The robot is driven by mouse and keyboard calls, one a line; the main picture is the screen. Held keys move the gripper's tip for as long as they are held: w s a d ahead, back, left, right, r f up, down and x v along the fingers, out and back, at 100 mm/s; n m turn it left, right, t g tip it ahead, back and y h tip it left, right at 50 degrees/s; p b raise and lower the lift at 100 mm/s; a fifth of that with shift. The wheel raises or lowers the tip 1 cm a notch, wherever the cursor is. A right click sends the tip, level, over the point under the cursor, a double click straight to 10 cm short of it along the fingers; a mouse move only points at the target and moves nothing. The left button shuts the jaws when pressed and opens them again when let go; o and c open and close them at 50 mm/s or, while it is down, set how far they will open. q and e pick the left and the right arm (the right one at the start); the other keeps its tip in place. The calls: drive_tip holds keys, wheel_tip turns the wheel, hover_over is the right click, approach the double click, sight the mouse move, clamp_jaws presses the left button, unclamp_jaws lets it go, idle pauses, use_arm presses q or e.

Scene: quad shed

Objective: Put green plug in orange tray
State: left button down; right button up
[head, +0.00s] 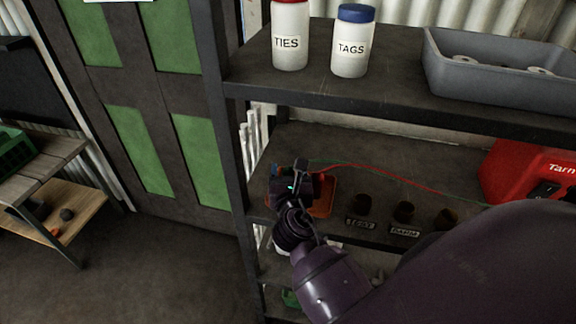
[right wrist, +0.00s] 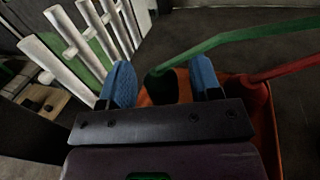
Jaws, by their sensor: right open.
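My right gripper (head: 284,172) is over the left end of the middle shelf, at the orange tray (head: 325,198). In the right wrist view its blue-padded fingers (right wrist: 162,82) are open. The dark end of the green plug (right wrist: 158,88) shows between them, with its green cable (right wrist: 225,42) running off to the right. The plug appears to be within or just over the tray, whose right wall (right wrist: 268,135) shows; whether it touches the tray floor I cannot tell. In the head view the gripper hides the plug. My left gripper is not in view.
A red plug (right wrist: 252,93) on a red cable is at the tray's right side. Dark round sockets (head: 404,211) with labels and a red machine (head: 530,172) stand to the right. The upper shelf (head: 330,92) overhangs, and a shelf post (head: 222,120) stands left.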

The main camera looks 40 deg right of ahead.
drive_tip(key=v, duration=0.9)
drive_tip(key=shift+s+a+b, duration=0.25)
drive_tip(key=shift+s+b, duration=0.1)
drive_tip(key=shift+b, duration=0.05)
